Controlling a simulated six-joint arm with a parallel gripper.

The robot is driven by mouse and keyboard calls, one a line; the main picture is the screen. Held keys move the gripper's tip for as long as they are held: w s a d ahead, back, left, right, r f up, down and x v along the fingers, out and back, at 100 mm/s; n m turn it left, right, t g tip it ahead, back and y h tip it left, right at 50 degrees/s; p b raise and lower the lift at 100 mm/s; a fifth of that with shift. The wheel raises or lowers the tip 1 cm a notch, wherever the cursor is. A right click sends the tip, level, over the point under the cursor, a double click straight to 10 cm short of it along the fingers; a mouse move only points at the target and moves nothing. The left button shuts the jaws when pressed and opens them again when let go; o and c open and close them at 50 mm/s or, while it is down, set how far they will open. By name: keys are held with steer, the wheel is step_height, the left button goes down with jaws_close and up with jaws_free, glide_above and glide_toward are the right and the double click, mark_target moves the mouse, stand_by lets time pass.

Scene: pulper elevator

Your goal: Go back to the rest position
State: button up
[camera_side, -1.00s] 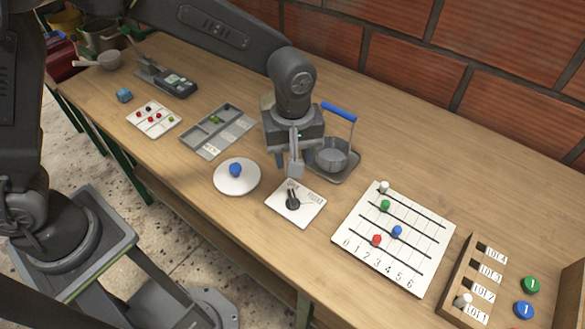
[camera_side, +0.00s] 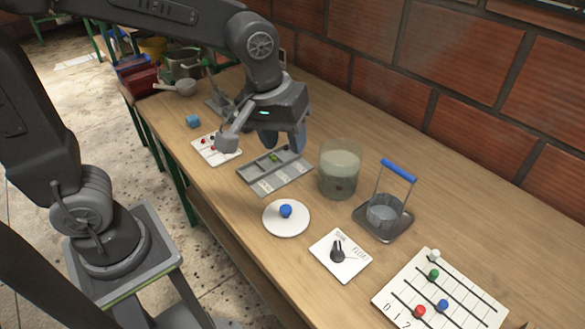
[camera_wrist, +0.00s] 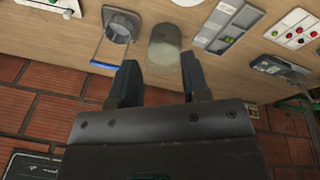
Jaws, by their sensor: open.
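My gripper (camera_side: 262,138) is raised above the bench near the grey compartment tray, in the side view. Its two dark fingers stand apart with nothing between them. In the wrist view the open fingers (camera_wrist: 160,84) point toward the bench top, with the glass jar of cloudy liquid (camera_wrist: 164,46) just beyond them. The jar (camera_side: 339,170) stands upright on the bench, apart from the gripper. The wrist view also shows brick wall, so the gripper is tilted rather than pointing straight down.
Around it are the grey compartment tray (camera_side: 262,181), a white disc with a blue knob (camera_side: 286,217), a blue-handled vessel (camera_side: 384,210), a dial card (camera_side: 340,256) and a slider board (camera_side: 438,292). A brick wall (camera_side: 450,90) runs along the back.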

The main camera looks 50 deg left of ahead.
steer(key=s+a+r+m+t, duration=0.2)
steer(key=s+a+m, duration=0.3)
steer(key=s, duration=0.5)
steer(key=a+t, duration=0.1)
steer(key=a, duration=0.1)
steer(key=shift+s+a+r+y, duration=0.3)
steer(key=shift+s+r, duration=0.1)
